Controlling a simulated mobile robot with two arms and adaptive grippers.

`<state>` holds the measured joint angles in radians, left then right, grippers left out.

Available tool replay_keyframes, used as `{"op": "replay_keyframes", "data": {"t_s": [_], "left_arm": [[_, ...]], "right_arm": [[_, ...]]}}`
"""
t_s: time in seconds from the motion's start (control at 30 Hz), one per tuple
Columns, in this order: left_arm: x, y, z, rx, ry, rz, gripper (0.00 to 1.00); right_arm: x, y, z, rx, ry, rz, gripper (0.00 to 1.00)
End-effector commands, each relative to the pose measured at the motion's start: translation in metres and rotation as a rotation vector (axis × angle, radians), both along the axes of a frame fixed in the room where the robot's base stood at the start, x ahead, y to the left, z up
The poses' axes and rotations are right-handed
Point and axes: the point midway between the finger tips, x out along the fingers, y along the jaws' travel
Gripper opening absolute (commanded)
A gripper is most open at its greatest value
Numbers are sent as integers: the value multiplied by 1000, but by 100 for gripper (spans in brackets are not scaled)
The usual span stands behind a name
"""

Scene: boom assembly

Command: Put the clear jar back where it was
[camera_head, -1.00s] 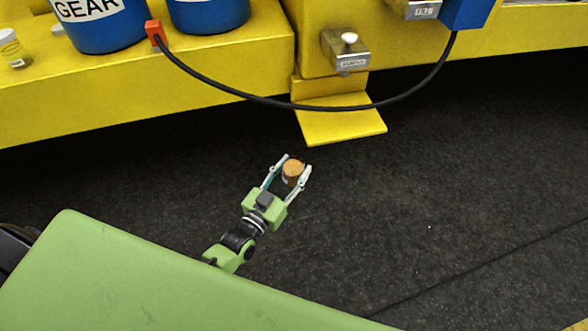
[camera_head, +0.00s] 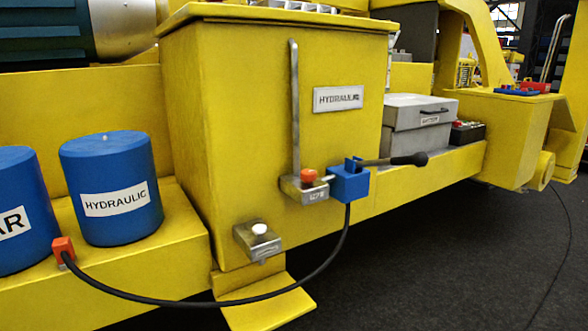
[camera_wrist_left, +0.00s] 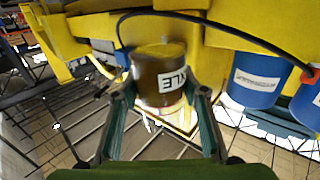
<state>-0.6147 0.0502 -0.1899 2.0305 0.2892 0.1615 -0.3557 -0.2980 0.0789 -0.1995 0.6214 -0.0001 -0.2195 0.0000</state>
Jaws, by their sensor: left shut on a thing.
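My left gripper (camera_wrist_left: 160,98) is shut on a jar (camera_wrist_left: 155,65) in the left wrist view. The jar has dark brown contents or walls, a yellowish top and a white label partly readable as "XLE". It sits between the two green fingers, with floor showing behind it. It looks brown; whether it is clear material I cannot tell. No gripper shows in the head view, and my right gripper is in neither view.
A yellow machine fills the head view, with a hydraulic box (camera_head: 250,120), a blue hydraulic can (camera_head: 107,205) on a ledge, and a hanging black hose (camera_head: 290,285). A small bracket with a white knob (camera_head: 258,240) sits low on the box. Dark floor (camera_head: 450,270) is free at right.

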Motion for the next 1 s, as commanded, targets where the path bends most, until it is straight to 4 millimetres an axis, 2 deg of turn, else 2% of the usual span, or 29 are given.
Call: {"op": "replay_keyframes", "data": {"t_s": [0.03,0.2,0.4,0.53,0.87,0.9,1.0], "left_arm": [[-12,6,16,-4,0,23,11],[-41,26,60,-3,1,84,11],[-58,43,92,0,-1,129,11],[-62,47,98,-1,-2,139,11],[-62,47,99,0,-3,139,11],[-62,47,99,-1,-3,139,11],[-62,47,99,-1,-3,139,11]], "right_arm": [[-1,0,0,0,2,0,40],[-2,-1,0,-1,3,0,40],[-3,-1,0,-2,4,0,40],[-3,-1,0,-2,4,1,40],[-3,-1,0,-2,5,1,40],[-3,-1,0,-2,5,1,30],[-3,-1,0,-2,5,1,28]]}}
